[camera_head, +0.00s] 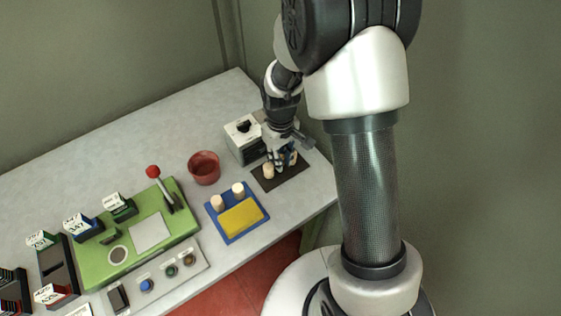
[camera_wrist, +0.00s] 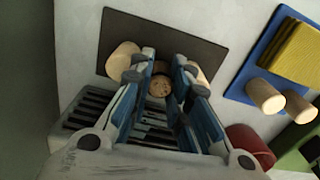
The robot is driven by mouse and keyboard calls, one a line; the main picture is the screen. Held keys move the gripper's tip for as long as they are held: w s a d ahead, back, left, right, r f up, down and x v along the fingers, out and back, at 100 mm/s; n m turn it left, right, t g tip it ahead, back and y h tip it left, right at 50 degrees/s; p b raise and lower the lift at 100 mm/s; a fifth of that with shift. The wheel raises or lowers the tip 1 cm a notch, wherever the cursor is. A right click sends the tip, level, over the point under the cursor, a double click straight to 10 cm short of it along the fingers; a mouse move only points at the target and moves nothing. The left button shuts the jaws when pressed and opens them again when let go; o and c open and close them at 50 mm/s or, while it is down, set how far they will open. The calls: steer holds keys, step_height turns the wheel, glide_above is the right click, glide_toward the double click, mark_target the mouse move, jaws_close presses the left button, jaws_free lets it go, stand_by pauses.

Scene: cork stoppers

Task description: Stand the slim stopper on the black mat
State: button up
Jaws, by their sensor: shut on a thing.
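My gripper (camera_head: 281,163) is over the black mat (camera_head: 286,178) at the right end of the table. In the wrist view its fingers (camera_wrist: 161,80) are shut on a stopper (camera_wrist: 160,87), whose round brown end shows between them; I take it for the slim stopper. The bare mat (camera_wrist: 165,35) lies beyond. A pale stopper (camera_wrist: 123,59) stands to the left of the fingers and another (camera_wrist: 201,72) to the right, partly hidden by a finger. One pale stopper (camera_head: 268,171) shows clearly in the head view. I cannot tell whether the held stopper touches the mat.
A white and black box (camera_head: 243,141) stands close beside my gripper. A red bowl (camera_head: 204,168) and a blue tray (camera_head: 222,234) with two stoppers and a yellow pad (camera_head: 241,216) are to the left. A green panel with a red-knobbed lever (camera_head: 153,172) is farther left.

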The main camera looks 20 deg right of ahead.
steer(key=shift+f, duration=0.9)
steer(key=shift+r, duration=0.1)
steer(key=shift+o, duration=1.1)
steer(key=shift+f, duration=0.2)
steer(key=shift+o, duration=0.8)
steer(key=shift+r, duration=0.1)
